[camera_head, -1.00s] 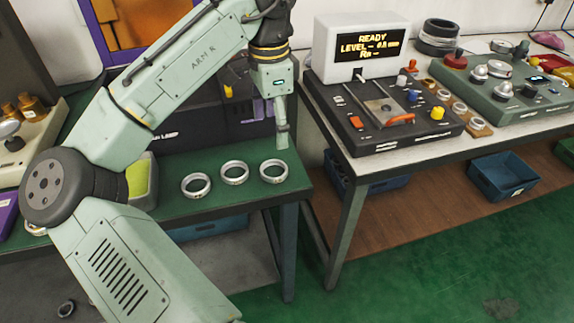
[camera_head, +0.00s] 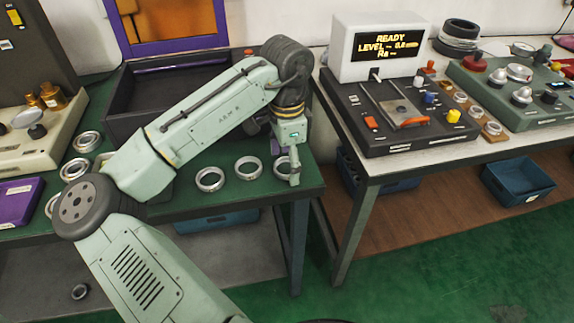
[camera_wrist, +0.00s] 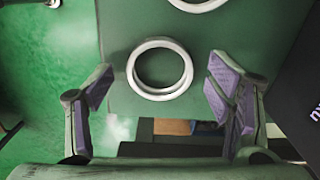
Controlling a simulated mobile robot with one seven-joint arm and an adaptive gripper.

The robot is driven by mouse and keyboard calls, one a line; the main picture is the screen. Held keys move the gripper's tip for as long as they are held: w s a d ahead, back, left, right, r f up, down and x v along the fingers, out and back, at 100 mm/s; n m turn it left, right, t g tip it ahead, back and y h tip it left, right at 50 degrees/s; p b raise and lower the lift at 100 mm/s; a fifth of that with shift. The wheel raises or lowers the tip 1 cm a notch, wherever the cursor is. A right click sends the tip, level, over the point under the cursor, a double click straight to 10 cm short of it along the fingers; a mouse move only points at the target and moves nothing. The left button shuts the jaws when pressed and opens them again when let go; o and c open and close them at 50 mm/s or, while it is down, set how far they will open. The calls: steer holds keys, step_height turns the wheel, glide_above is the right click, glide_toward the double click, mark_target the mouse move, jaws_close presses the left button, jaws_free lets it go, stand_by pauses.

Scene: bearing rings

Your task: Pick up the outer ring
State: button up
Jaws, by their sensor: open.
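Three similar metal rings lie in a row on the green bench top (camera_head: 190,208): a left ring (camera_head: 210,190), a middle ring (camera_head: 247,180) and a right ring (camera_head: 275,173). I cannot tell from looks which is called the outer ring. My gripper (camera_head: 294,180) is at the right ring and hides part of it. In the wrist view, my open gripper (camera_wrist: 160,70) has one finger on each side of a ring (camera_wrist: 160,97), with a gap on both sides. The ring lies flat and nothing is held. Part of another ring (camera_wrist: 198,7) shows at the top edge.
A dark open tray (camera_head: 128,108) stands behind my arm. More rings (camera_head: 87,150) lie at the left. The bench's right edge is close to the right ring. A second table with a display device (camera_head: 372,75) stands across a gap.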

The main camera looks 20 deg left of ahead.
steer(key=shift+c, duration=0.3)
steer(key=c, duration=1.2)
